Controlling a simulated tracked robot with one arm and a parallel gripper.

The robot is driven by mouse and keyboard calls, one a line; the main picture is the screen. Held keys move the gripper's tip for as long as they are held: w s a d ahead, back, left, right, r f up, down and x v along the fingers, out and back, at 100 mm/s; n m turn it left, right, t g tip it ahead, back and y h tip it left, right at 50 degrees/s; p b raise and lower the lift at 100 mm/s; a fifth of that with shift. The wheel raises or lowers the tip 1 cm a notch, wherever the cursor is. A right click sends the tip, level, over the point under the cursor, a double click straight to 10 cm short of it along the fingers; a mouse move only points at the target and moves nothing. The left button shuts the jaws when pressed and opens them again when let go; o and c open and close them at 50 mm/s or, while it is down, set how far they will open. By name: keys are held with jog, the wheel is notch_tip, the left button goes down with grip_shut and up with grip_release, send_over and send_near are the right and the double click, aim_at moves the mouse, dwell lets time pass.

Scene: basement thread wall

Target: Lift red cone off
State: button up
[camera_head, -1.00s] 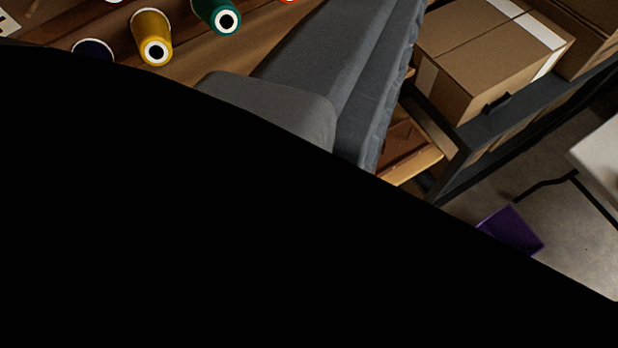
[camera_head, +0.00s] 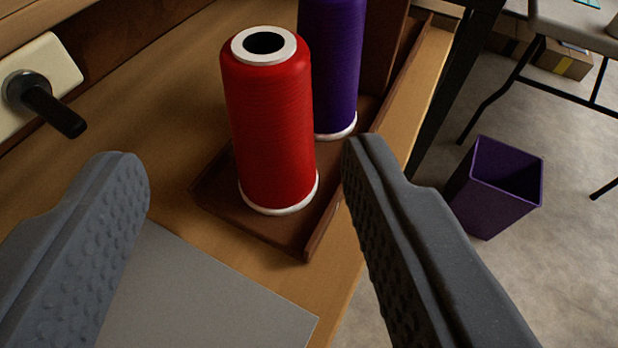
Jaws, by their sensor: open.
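The red cone (camera_head: 268,130) is a tall spool of red thread with white ends and a dark hole in its top. It stands upright on a dark wooden tray (camera_head: 240,222) on the wooden surface. My gripper (camera_head: 245,160) is open, its two grey textured fingers wide apart. The cone shows between and beyond the fingertips, and neither finger appears to touch it. The right fingertip is close to the cone's lower right side in the picture.
A purple cone (camera_head: 335,60) stands right behind the red one. A grey sheet (camera_head: 200,290) lies in front on the wooden surface (camera_head: 150,110). A black knob on a pale plate (camera_head: 55,65) is at left. A purple bin (camera_head: 500,185) stands on the floor at right.

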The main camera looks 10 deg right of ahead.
aim_at(269, 87)
jog(key=x, duration=0.8)
jog(key=shift+w+d+f, duration=0.15)
jog(key=shift+d+f, duration=0.05)
jog(key=shift+f, duration=0.15)
jog(key=shift+d+b+x, duration=0.2)
jog(key=shift+b+x, duration=0.2)
jog(key=shift+x, duration=1.4)
jog(key=shift+w, duration=0.85)
jog(key=c, duration=1.1)
